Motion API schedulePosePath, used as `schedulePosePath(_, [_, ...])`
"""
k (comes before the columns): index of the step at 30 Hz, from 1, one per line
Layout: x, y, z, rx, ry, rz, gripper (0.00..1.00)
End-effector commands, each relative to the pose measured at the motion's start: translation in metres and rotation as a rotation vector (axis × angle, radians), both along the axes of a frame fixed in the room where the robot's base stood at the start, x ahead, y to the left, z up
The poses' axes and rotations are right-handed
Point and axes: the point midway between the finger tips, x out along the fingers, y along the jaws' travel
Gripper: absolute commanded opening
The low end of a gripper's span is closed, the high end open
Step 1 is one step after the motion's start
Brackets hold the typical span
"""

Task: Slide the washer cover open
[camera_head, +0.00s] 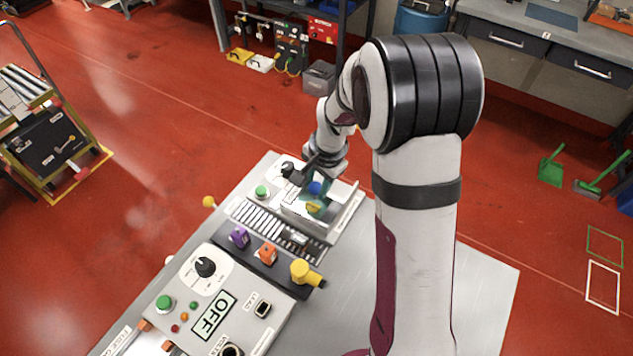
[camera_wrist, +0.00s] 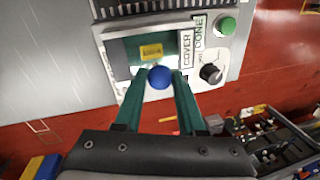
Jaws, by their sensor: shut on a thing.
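The washer (camera_head: 290,208) is a pale box at the far end of the bench, and it fills the upper middle of the wrist view (camera_wrist: 112,52). Its teal see-through cover (camera_wrist: 135,48) shows in the window, with a yellow item (camera_wrist: 151,51) visible there. A blue ball knob (camera_wrist: 159,77) sits at the window's near edge; it also shows in the head view (camera_head: 315,187). My gripper (camera_wrist: 160,82) has its two green fingers closed around this knob. How far the cover stands open I cannot tell.
Beside the window are a "COVER" label (camera_wrist: 187,48), a green button (camera_wrist: 227,25) and a black dial (camera_wrist: 210,73). A slotted rack (camera_head: 262,222) and a dark strip with purple, orange (camera_head: 267,253) and yellow (camera_head: 303,272) parts lie nearer. The bench's right side is bare.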

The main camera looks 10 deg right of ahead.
Motion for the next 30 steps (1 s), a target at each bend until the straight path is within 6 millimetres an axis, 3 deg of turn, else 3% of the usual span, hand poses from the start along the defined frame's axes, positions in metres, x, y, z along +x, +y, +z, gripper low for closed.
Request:
schedulePosePath(26, [0.001, 0.0, 0.001, 0.001, -0.001, -0.001, 0.0])
schedulePosePath(30, [0.014, -0.013, 0.0, -0.001, -0.002, -0.003, 0.0])
